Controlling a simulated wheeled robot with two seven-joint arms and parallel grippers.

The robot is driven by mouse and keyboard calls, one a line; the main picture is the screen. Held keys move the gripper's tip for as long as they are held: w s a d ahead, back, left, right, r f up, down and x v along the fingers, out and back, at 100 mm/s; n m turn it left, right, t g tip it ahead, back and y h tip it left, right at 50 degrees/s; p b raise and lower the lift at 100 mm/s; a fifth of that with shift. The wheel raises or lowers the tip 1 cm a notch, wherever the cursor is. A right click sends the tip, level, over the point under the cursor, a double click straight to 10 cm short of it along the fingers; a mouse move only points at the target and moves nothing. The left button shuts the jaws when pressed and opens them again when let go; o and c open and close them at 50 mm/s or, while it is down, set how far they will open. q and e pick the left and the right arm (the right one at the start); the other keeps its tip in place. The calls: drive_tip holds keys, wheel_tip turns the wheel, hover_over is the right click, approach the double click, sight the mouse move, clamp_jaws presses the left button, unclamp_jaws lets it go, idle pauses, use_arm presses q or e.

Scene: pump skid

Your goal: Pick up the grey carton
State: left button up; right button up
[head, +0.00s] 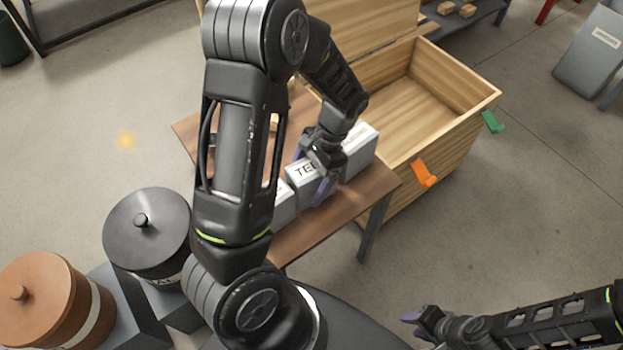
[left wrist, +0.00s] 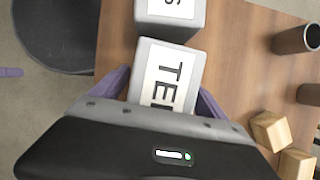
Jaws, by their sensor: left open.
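Several grey cartons with white labels stand in a row on the brown wooden table. The middle grey carton (head: 301,177), lettered "TEE", lies under my left gripper (head: 311,179). In the left wrist view this carton (left wrist: 166,76) sits between the two purple fingers of my left gripper, which is open around it. A second grey carton (head: 362,145) stands behind it to the right, and a third (head: 284,208) is partly hidden by my left arm. My right gripper (head: 412,322) is at the lower right, away from the table, its finger gap unclear.
The wooden table (head: 375,190) stands beside an open wooden crate (head: 440,145) with orange and green tabs. Wooden blocks (left wrist: 270,130) and dark cylinders (left wrist: 297,39) are also on the table. A black lidded pot (head: 150,225) and a copper pot (head: 40,300) stand at left.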

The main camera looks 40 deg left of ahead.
use_arm(q)
drive_tip(key=shift+f, duration=0.25)
idle(0.4)
clamp_jaws()
idle(0.8)
